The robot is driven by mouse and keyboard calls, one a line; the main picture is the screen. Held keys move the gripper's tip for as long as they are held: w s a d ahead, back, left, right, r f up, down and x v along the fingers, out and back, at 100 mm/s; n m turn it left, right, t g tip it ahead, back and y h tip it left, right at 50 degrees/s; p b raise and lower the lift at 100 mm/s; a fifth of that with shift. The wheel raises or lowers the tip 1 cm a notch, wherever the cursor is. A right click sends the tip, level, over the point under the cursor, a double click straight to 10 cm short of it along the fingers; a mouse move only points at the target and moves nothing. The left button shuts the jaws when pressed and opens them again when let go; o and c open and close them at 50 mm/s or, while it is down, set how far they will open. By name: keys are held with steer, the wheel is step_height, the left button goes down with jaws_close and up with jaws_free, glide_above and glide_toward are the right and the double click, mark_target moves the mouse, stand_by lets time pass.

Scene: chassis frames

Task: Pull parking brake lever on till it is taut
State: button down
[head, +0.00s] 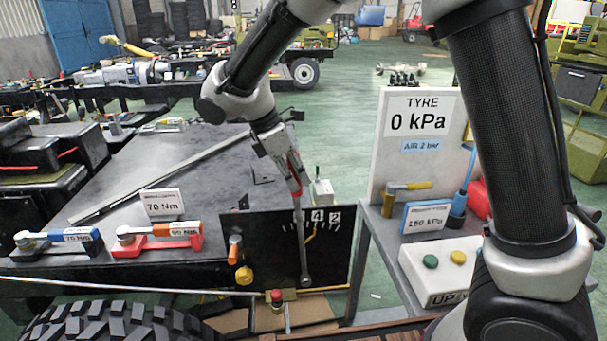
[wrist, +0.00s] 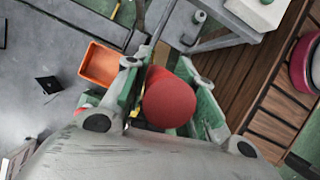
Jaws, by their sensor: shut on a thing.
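The parking brake lever (head: 301,235) is a thin grey rod in front of a black panel (head: 262,252) with white marks and numbers; 4 and 2 are readable. It stands nearly upright, its top leaning slightly left, with its lower end at a round pivot. My gripper (head: 293,178) is at the lever's top, reaching down from above. In the wrist view, my gripper (wrist: 165,95) is shut on the lever's rounded red grip (wrist: 168,103), which sits between the green-padded fingers. The grip hides the rod below it.
Torque wrenches on red (head: 158,245) and blue stands are on the dark bench at left. A side table with a TYRE 0 kPa board (head: 420,130) and a button box (head: 440,270) stands close at right. An orange tray (wrist: 102,64) shows in the wrist view.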

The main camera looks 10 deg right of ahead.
steer(key=c, duration=1.2)
jaws_free()
steer(key=shift+o, duration=0.2)
steer(key=shift+r, duration=0.1)
steer(key=v, duration=1.1)
steer(key=shift+r, duration=0.45)
